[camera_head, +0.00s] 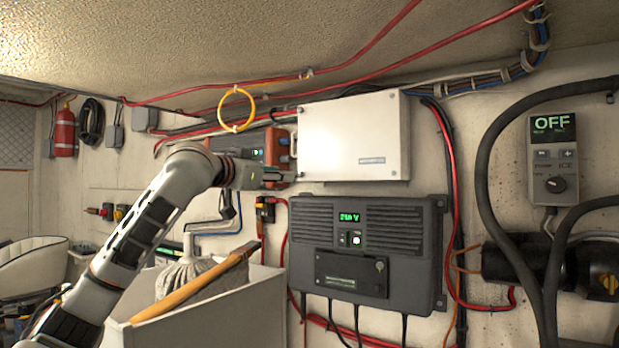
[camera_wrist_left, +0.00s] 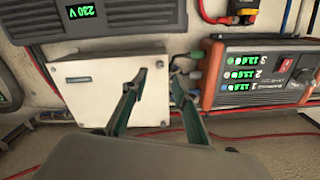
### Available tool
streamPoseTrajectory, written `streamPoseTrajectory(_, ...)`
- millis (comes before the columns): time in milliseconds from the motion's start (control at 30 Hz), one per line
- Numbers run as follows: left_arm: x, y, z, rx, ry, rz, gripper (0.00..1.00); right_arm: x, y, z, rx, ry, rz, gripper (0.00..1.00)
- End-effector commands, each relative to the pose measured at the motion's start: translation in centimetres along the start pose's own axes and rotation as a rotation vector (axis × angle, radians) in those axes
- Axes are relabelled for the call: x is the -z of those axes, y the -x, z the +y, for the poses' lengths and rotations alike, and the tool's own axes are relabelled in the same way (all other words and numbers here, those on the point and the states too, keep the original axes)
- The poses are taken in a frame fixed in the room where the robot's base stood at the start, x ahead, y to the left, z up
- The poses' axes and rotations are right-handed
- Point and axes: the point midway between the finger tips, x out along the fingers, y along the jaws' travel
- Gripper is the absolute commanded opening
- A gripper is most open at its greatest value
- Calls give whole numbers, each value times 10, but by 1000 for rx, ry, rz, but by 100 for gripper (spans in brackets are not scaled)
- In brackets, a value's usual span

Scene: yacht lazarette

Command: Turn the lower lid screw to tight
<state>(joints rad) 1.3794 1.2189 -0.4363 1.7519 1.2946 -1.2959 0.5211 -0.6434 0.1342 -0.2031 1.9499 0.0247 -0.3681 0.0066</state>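The white lidded box (camera_head: 355,130) is mounted on the wall, with tiny dark screw dots near its lid corners. It also shows in the left wrist view (camera_wrist_left: 85,100), turned upside down. I cannot make out which way any lid screw is turned. My left gripper (camera_head: 285,178) is at the box's lower left edge. Contact cannot be told. My right gripper is not in view.
An orange-ended charger (camera_wrist_left: 265,75) with green readouts sits beside the box. A dark grey inverter (camera_head: 365,245) is below it. A bin (camera_head: 215,310) with a wooden-handled mop stands under my left arm. A yellow ring (camera_head: 237,92) and red cables hang above.

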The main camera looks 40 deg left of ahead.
Motion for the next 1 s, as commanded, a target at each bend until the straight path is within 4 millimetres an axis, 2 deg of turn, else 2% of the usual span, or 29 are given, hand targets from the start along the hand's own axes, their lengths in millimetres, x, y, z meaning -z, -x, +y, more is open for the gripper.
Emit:
streamPoseTrajectory(167, 1, -14, 0, -2, 3, 0, 29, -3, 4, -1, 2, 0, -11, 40)
streamPoseTrajectory(400, 2, -52, 1, -2, 3, -1, 29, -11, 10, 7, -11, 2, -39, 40)
streamPoseTrajectory(600, 1, -73, 0, -2, 2, 0, 29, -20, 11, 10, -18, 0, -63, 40)
streamPoseTrajectory(967, 0, -78, 0, 0, 0, 0, 29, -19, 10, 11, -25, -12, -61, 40)
streamPoseTrajectory(1000, 0, -78, 0, 0, 0, 0, 18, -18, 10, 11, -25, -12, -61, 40)
